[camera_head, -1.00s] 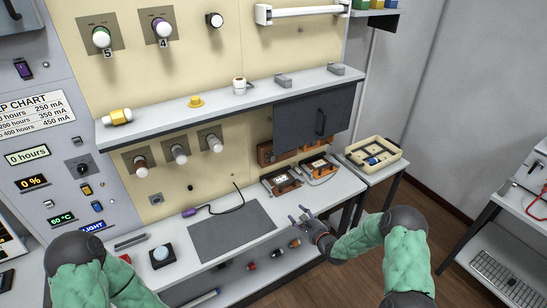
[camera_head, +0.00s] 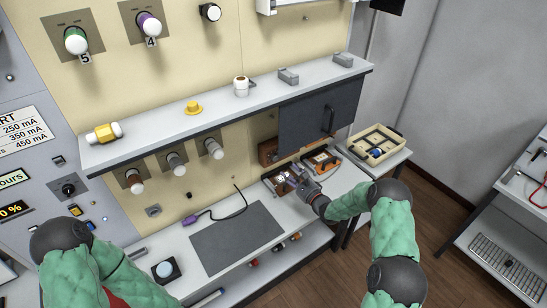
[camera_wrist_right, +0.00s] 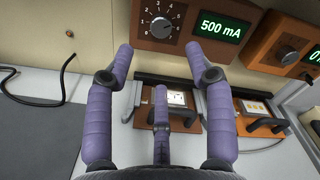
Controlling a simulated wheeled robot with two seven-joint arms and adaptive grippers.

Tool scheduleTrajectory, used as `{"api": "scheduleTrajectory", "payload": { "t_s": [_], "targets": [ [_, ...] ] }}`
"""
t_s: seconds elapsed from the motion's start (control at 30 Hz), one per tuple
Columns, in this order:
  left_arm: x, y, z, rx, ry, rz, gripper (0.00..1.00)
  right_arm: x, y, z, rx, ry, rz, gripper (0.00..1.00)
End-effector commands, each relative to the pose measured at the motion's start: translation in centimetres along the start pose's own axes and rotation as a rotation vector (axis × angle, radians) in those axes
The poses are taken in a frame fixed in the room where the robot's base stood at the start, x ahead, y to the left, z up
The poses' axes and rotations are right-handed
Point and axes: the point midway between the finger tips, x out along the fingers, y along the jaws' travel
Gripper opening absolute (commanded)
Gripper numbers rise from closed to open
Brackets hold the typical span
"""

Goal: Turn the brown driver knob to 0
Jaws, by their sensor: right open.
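A brown driver box (camera_wrist_right: 185,12) in the right wrist view carries a dark round knob (camera_wrist_right: 161,27) on a numbered dial and a display reading 500 mA. The knob's exact setting is too small to tell. A second brown box (camera_wrist_right: 262,45) with its own knob (camera_wrist_right: 287,54) is to the right, its display cut off. In the head view, the driver box (camera_head: 267,152) is small under the shelf. My right gripper (camera_wrist_right: 174,58) is open and empty, its purple fingers apart and below the 500 mA box; it also shows in the head view (camera_head: 297,178). My left gripper is out of view.
Two flat devices with black handles (camera_wrist_right: 168,124) lie on the bench below the boxes. A dark cabinet (camera_head: 318,117) hangs above, close to my right gripper. A dark mat (camera_head: 237,238) and a cable (camera_head: 235,205) lie to the left. A cream tray (camera_head: 377,145) stands at right.

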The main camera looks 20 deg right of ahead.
Motion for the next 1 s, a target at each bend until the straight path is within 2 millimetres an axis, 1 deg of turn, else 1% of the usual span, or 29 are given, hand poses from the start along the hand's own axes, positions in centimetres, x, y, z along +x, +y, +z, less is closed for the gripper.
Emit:
{"api": "scheduleTrajectory", "payload": {
  "t_s": [0.17, 0.3, 0.5, 0.6, 0.7, 1.0],
  "targets": [
    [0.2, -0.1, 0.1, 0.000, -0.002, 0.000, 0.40, 2.7, 0.1, 0.1, -0.002, -0.003, 0.000, 0.54],
    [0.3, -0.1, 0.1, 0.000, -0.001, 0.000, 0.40, 5.3, 0.1, 0.1, -0.003, -0.003, 0.000, 0.54],
    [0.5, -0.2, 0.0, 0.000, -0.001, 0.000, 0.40, 8.3, 0.1, 0.0, -0.002, -0.002, -0.001, 0.54],
    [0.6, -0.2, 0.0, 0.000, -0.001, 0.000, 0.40, 9.2, 0.1, 0.0, -0.002, -0.001, 0.000, 0.54],
    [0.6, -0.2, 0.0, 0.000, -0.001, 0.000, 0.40, 9.8, 0.0, 0.0, -0.002, 0.000, -0.001, 0.54],
    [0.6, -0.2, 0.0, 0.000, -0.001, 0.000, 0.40, 10.0, 0.0, 0.0, -0.001, 0.000, -0.001, 0.54]
  ]
}}
